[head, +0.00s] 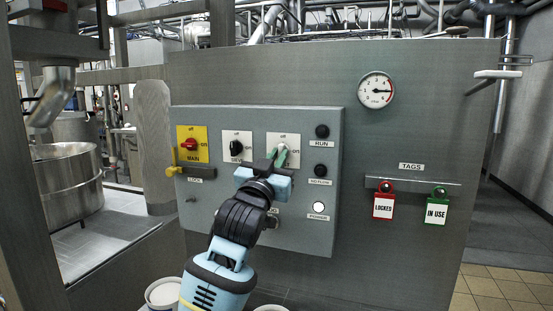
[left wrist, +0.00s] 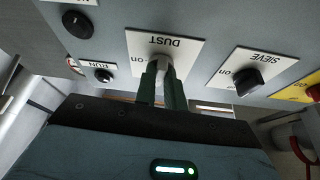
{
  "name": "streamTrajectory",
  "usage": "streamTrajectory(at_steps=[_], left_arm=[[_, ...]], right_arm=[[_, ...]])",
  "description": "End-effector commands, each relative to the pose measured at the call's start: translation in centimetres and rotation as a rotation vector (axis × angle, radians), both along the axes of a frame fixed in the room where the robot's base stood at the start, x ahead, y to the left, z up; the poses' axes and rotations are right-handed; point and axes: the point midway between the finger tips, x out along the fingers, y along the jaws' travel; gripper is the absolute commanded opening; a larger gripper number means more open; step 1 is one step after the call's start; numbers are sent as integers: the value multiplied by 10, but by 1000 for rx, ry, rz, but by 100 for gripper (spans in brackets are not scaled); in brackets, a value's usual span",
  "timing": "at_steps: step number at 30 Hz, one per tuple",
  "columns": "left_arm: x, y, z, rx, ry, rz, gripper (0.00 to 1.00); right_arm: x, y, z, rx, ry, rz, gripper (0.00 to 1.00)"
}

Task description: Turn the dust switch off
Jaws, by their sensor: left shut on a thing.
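The dust switch is the third rotary switch on the grey control box, on a white plate (head: 283,138) with "off" at the top and "on" at the right. In the left wrist view its plate (left wrist: 185,48) appears upside down, with the DUST label readable. My left gripper (head: 280,157) is at this switch. In the left wrist view its two green fingers (left wrist: 162,85) are shut on the switch's knob (left wrist: 161,62), one on each side. The fingers hide much of the knob, so I cannot tell exactly where it points. My right gripper is not in view.
Left of it are the black sieve switch (head: 236,148) and the red main switch (head: 190,145) on yellow. A gauge (head: 376,91) and tags (head: 383,207) are farther right.

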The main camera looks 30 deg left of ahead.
Motion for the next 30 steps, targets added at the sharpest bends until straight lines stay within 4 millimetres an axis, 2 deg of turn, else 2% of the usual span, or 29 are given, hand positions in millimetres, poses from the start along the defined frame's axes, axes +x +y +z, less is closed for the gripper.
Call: streamTrajectory(at_steps=[9, 24, 25, 30], left_arm=[[0, -1, 0, -105, -25, 0, 0], [0, -1, 1, -121, -31, -1, 0], [0, -1, 1, -121, -31, -1, 12], [0, -1, 1, -120, -31, -1, 33]], right_arm=[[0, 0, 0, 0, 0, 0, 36], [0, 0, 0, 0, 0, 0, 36], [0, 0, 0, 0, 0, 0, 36], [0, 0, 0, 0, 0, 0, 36]])
